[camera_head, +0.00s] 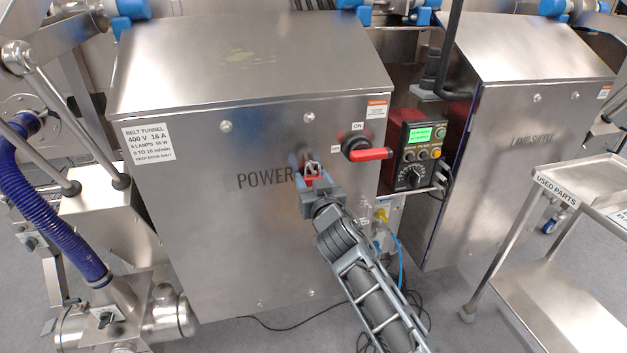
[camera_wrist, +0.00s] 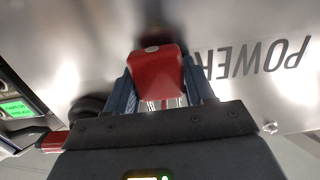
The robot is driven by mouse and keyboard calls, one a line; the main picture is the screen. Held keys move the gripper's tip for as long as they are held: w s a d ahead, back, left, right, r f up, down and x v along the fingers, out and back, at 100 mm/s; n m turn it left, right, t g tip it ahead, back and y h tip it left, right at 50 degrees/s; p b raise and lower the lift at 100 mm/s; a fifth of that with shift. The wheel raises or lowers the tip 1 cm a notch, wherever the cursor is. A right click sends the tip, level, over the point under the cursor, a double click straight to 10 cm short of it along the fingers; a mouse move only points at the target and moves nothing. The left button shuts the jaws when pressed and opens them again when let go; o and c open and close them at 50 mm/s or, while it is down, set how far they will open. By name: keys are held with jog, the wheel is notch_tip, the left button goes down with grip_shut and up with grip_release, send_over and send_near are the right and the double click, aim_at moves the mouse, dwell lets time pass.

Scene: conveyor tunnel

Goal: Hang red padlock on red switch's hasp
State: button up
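The red padlock (camera_head: 316,180) is held between the fingers of my gripper (camera_head: 312,178), its metal shackle pointing up in the head view. In the wrist view the red padlock body (camera_wrist: 157,74) sits between the two blue-grey fingers of my gripper (camera_wrist: 160,85). The red switch (camera_head: 369,154) is on the steel cabinet front, its handle turned sideways to the right, up and to the right of the padlock. The padlock is apart from the switch. The red handle end also shows at lower left in the wrist view (camera_wrist: 53,141). The hasp cannot be made out clearly.
The steel POWER cabinet (camera_head: 240,235) stands close before my gripper. A control box with a green screen (camera_head: 417,140) is right of the switch. A cart marked USED PARTS (camera_head: 560,190) stands at right. A blue hose (camera_head: 40,220) hangs at left.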

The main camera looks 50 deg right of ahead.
jog(key=shift+o, duration=0.6)
jog(key=f, duration=0.1)
jog(key=s+f, duration=0.1)
jog(key=shift+f+g, duration=0.3)
jog(key=shift+f, duration=0.05)
jog(key=s+a+r, duration=0.3)
jog(key=s+a, duration=0.1)
jog(key=s, duration=0.1)
jog(key=shift+s+a+b, duration=0.15)
jog(key=shift+s+b, duration=0.05)
jog(key=shift+b, duration=0.25)
